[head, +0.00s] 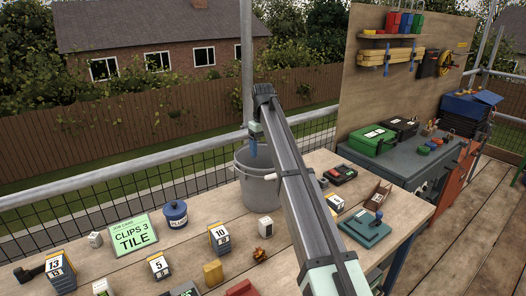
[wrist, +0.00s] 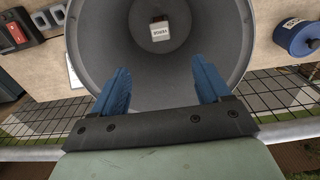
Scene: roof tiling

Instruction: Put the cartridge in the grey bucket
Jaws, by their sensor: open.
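The grey bucket (head: 258,185) stands upright on the workbench, with its lower left side in clear view and its right part behind my arm. The wrist view looks down into the bucket (wrist: 115,40). A small white labelled block with a brown end (wrist: 160,32) lies inside on the bottom; its label is too small to read, and I cannot tell for sure that it is the cartridge. My gripper (head: 253,150) is over the bucket. In the wrist view its blue fingers (wrist: 162,80) are apart with nothing between them.
On the bench are a green sign (head: 134,237), a blue tin (head: 175,213), numbered boxes (head: 219,239), a small white block (head: 265,227) and a dark green stamp-like box (head: 364,228). A railing with mesh (head: 110,180) runs behind the bench. A side table (head: 415,158) stands at right.

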